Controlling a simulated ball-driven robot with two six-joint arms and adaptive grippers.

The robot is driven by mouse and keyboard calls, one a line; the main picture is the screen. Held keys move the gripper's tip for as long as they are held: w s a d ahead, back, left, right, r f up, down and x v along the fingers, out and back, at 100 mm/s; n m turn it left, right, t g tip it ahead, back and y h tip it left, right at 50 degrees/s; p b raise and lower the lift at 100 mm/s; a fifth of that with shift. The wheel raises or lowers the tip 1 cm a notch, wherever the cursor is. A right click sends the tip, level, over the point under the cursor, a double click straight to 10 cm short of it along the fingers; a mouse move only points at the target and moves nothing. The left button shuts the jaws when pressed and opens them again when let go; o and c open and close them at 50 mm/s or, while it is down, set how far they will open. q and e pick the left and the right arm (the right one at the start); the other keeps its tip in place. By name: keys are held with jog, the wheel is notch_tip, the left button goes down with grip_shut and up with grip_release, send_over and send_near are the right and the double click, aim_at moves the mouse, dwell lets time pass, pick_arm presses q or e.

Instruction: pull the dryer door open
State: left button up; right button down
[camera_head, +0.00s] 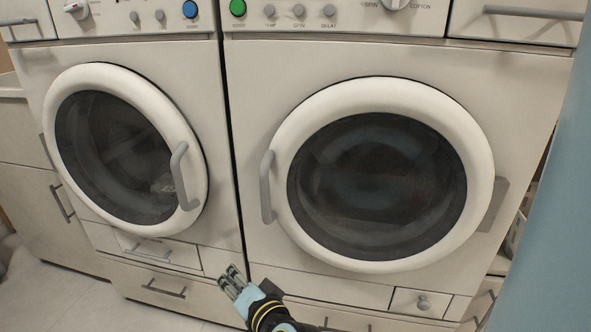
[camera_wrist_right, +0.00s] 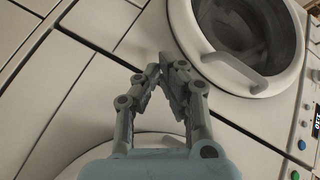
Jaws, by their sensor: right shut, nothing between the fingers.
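Two white front-loading machines stand side by side. The left machine's round door (camera_head: 190,128) is closed, with a grey bar handle (camera_head: 181,176) on its right side. The right machine's round door (camera_head: 473,135) is closed, with a grey handle (camera_head: 266,187) on its left side; its panel reads TEMP, SPIN, DELAY. I cannot read which one is the dryer. My right gripper (camera_head: 233,275) is shut and empty, low between the doors, apart from both handles. In the right wrist view, the gripper (camera_wrist_right: 163,72) shows near the left door's handle (camera_wrist_right: 238,74). My left gripper is not in view.
Drawers with bar handles (camera_head: 164,289) run below the machines. A small knobbed drawer (camera_head: 423,302) is at lower right. A blue surface (camera_head: 556,220) fills the right edge. Tiled floor (camera_head: 60,290) shows at lower left.

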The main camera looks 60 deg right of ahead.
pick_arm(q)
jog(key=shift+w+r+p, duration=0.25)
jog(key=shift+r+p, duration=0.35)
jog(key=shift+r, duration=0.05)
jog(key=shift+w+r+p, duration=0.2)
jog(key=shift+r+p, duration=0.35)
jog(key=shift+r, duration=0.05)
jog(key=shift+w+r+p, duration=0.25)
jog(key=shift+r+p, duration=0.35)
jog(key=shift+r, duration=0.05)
pick_arm(e)
jog(key=s+a+f+n+g+y, duration=0.1)
jog(key=s+f+n+g+y, duration=0.1)
jog(key=s+f, duration=0.6)
jog(key=s+a+f+n+g+y, duration=0.1)
jog(key=s+f+n+g, duration=0.3)
jog(key=s+f+n, duration=0.3)
jog(key=shift+s+a+f+y, duration=0.4)
jog(key=shift+s+f, duration=0.2)
jog(key=shift+s, duration=0.55)
